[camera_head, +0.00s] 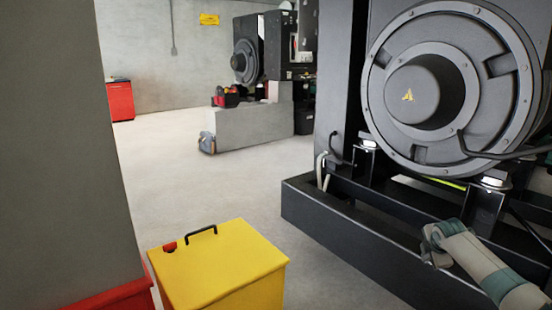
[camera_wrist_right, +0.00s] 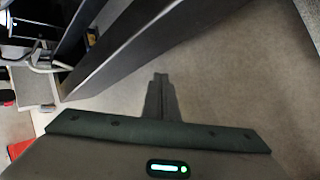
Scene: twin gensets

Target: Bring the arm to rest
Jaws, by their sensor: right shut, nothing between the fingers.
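My right arm comes in from the lower right in the head view. Its gripper end (camera_head: 434,245) is in front of the black frame of the near genset (camera_head: 440,85). In the right wrist view the two fingers of my right gripper (camera_wrist_right: 160,85) are together, with nothing between them, above bare grey floor. A dark beam runs diagonally beside them in that view, apart from the fingertips. My left gripper is not in view.
A yellow box (camera_head: 235,270) with a black handle stands at the bottom, next to a grey pillar (camera_head: 70,150). Behind are a second genset (camera_head: 245,60) on a concrete plinth (camera_head: 250,128) and a red cabinet (camera_head: 120,101). The floor (camera_head: 200,190) between is clear.

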